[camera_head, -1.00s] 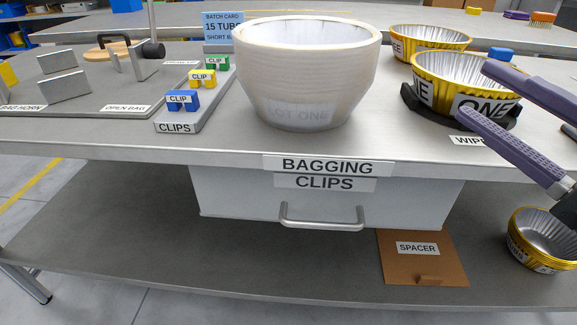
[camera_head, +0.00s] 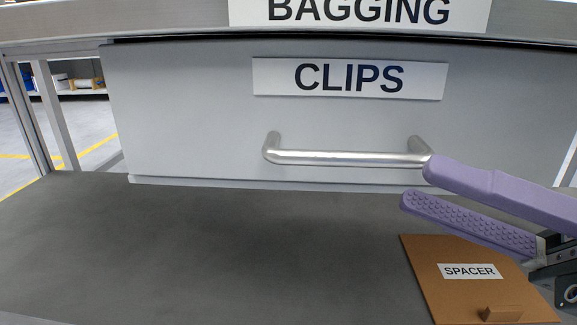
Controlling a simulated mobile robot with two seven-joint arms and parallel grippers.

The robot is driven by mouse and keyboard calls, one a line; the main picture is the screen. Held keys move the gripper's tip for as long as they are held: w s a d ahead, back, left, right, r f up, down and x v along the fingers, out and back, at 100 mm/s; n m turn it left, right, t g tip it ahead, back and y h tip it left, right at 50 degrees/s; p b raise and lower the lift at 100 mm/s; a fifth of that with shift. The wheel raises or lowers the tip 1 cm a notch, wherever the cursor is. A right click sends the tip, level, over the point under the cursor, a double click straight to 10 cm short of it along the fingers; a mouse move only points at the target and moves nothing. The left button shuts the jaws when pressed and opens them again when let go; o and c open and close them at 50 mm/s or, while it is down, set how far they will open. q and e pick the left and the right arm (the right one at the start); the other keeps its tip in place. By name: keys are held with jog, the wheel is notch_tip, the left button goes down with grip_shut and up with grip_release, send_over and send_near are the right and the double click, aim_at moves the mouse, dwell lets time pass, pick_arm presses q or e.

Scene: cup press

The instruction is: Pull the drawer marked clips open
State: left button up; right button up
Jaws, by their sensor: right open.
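The grey drawer (camera_head: 190,115) marked CLIPS hangs under the table edge, and its front fills much of the view. A dark line runs along its top edge; no inside of the drawer shows. A silver bar handle (camera_head: 340,158) runs across the lower part of the front. My right gripper (camera_head: 416,186) comes in from the right with its purple fingers apart and nothing between them. Its upper fingertip overlaps the handle's right end in the picture; I cannot tell whether they touch. The lower finger is below the bar's level. My left gripper is not in view.
The table edge with the BAGGING label (camera_head: 360,12) is just above the drawer. A brown SPACER board (camera_head: 455,290) lies on the grey lower shelf (camera_head: 220,260) at the lower right. The shelf in front of the drawer is otherwise clear.

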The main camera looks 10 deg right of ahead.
aim_at(368, 166)
jog(key=b+x, duration=0.1)
jog(key=x, duration=0.6)
jog(key=shift+w+a+r, duration=0.1)
jog(key=shift+w+a, duration=0.1)
jog(key=shift+w, duration=0.05)
grip_shut()
dwell(1.1)
